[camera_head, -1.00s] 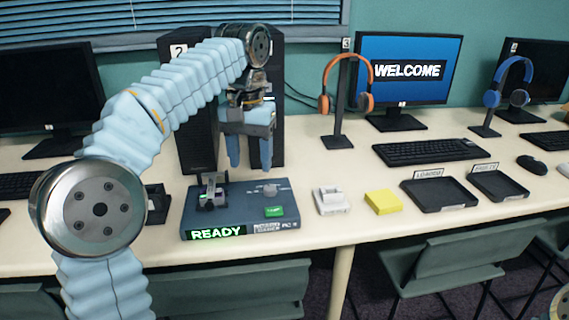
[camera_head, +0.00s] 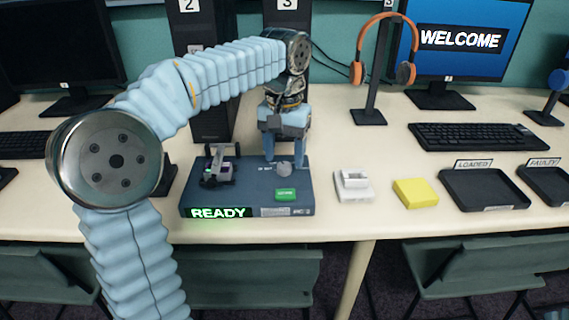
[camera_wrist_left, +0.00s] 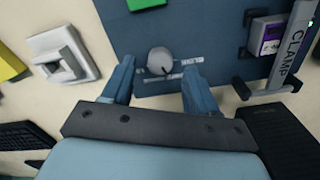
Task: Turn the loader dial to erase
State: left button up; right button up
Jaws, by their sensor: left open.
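The loader (camera_head: 246,182) is a dark blue box on the table, with a lit READY display on its front. Its grey round dial (camera_head: 284,168) is on the top face, behind a green button (camera_head: 286,194). My left gripper (camera_head: 284,150) points down over the dial, open and empty. In the left wrist view the dial (camera_wrist_left: 161,61) lies just beyond and between the tips of my left gripper (camera_wrist_left: 158,72), apart from them. Lettering around the dial is too blurred to read fully. My right gripper is not in view.
A clamp (camera_head: 219,165) with a chip stands on the loader's left side. A white socket block (camera_head: 353,184), a yellow pad (camera_head: 415,193) and black trays (camera_head: 485,190) are to the right. A headphone stand (camera_head: 369,105) and a computer tower (camera_head: 288,60) stand behind.

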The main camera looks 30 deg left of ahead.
aim_at(284, 168)
pick_arm(q)
jog(key=shift+f, duration=1.15)
jog(key=c, duration=1)
jog(key=shift+c, duration=0.2)
